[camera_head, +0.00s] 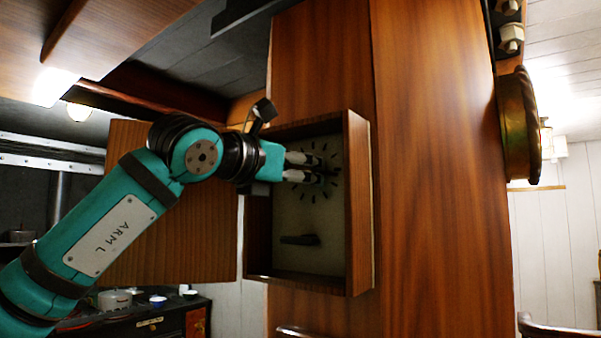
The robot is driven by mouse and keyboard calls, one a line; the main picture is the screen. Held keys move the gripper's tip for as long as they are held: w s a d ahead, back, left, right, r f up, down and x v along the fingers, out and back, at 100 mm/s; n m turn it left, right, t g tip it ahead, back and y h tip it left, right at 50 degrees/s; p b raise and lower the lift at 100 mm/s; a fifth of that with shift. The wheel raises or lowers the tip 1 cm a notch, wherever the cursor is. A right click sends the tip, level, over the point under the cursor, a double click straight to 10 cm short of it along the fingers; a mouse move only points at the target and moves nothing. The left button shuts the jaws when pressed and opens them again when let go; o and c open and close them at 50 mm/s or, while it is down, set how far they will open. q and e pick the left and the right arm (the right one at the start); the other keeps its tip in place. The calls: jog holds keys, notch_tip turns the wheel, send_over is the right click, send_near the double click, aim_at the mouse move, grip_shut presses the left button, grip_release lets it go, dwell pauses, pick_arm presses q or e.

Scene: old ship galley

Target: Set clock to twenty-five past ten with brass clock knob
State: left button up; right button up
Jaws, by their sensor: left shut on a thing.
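The clock sits in a wooden case (358,215) fixed to a wood-panelled column, its door (175,240) swung open to the left. Its pale face (325,205) shows a ring of dark hour marks. My left gripper (322,171) reaches in from the left and is shut at the middle of the dial. The brass clock knob cannot be made out; the fingers cover that spot. Something dark shows at the fingertips, but I cannot read the hands or the time. A dark bar-shaped piece (300,240) lies across the lower face. My right gripper is not in view.
The case walls stand close around my left gripper. A round brass object (518,127) sticks out from the column's right side. A stove top with pots (114,299) is at the lower left. A metal rail (298,331) is below the case.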

pick_arm(q)
jog(key=m, duration=0.4)
jog(key=shift+m, duration=0.3)
jog(key=shift+w+m+p, duration=0.1)
jog(key=shift+m+p, duration=0.5)
jog(key=shift+m, duration=2)
jog(key=o, duration=1.2)
jog(key=shift+a, duration=0.1)
jog(key=v, duration=1.2)
